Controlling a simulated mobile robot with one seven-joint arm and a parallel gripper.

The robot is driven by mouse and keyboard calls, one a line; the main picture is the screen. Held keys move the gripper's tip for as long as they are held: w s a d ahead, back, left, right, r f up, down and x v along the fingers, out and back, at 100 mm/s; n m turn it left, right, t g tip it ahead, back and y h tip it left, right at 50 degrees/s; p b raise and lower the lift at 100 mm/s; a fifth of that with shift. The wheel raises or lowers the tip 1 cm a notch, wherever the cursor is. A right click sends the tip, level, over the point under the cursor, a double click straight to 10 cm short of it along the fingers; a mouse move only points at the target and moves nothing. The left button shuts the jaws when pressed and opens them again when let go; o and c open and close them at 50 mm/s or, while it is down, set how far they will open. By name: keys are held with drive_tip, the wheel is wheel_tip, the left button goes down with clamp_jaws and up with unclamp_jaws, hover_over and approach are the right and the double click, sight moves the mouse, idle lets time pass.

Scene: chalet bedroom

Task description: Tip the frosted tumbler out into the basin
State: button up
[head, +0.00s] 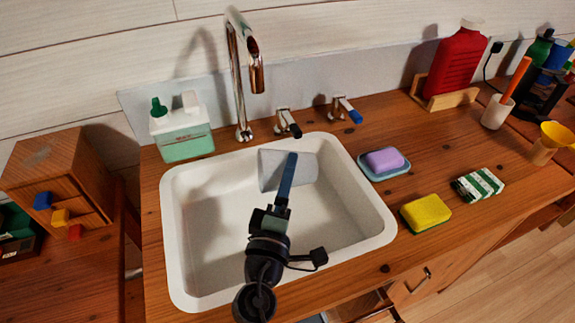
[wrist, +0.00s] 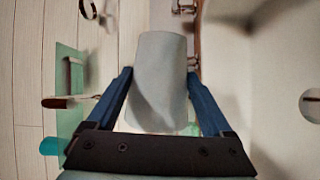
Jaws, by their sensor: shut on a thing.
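The frosted tumbler (head: 301,167) is a pale grey, translucent cup. My gripper (head: 290,158) is shut on it, with one blue finger in front of it in the head view. In the wrist view the tumbler (wrist: 160,85) sits between both blue fingers of the gripper (wrist: 160,75). It lies roughly on its side above the back part of the white basin (head: 176,240). I cannot tell which end is its mouth or see any contents. The basin (wrist: 255,100) fills the right of the wrist view.
The chrome faucet (head: 238,80) and two taps (head: 287,122) stand behind the basin. A teal-and-white caddy (head: 183,130) is at the back left.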

sight(265, 185)
drive_tip(key=m+p, duration=0.1)
drive_tip(key=m+g+p, duration=0.1)
drive_tip(key=shift+a+r+p, duration=0.1)
drive_tip(key=shift+r+p, duration=0.2)
drive_tip(key=shift+p, duration=0.05)
drive_tip(key=m+p, duration=0.1)
drive_tip(key=p, duration=0.1)
drive_tip(key=a+m+g+y+p, duration=0.1)
drive_tip(key=m+p, duration=0.3)
drive_tip(key=p, duration=0.1)
drive_tip(key=shift+s+a+f+g+y, duration=0.1)
drive_tip(key=shift+a+f+g+y, duration=0.1)
drive_tip(key=shift+f+g+y, duration=0.15)
drive_tip(key=a+m+y+p, duration=0.1)
drive_tip(key=m+p, duration=0.1)
drive_tip(key=p, duration=0.1)
drive_tip(key=a+r+m+g+y+p, duration=0.1)
drive_tip(key=m+p, duration=0.1)
drive_tip(key=p, duration=0.2)
drive_tip(key=shift+s+a+g, duration=0.1)
drive_tip(key=shift+s+g, duration=0.05)
drive_tip(key=shift+g, duration=0.1)
drive_tip(key=shift+a+m+y+p, duration=0.4)
drive_tip(key=shift+m+p, duration=0.3)
drive_tip(key=shift+p, duration=0.5)
drive_tip(key=shift+s+a+f+m+y+p, duration=0.15)
drive_tip(key=shift+f+m+y+p, duration=0.2)
drive_tip(key=shift+p, duration=0.45)
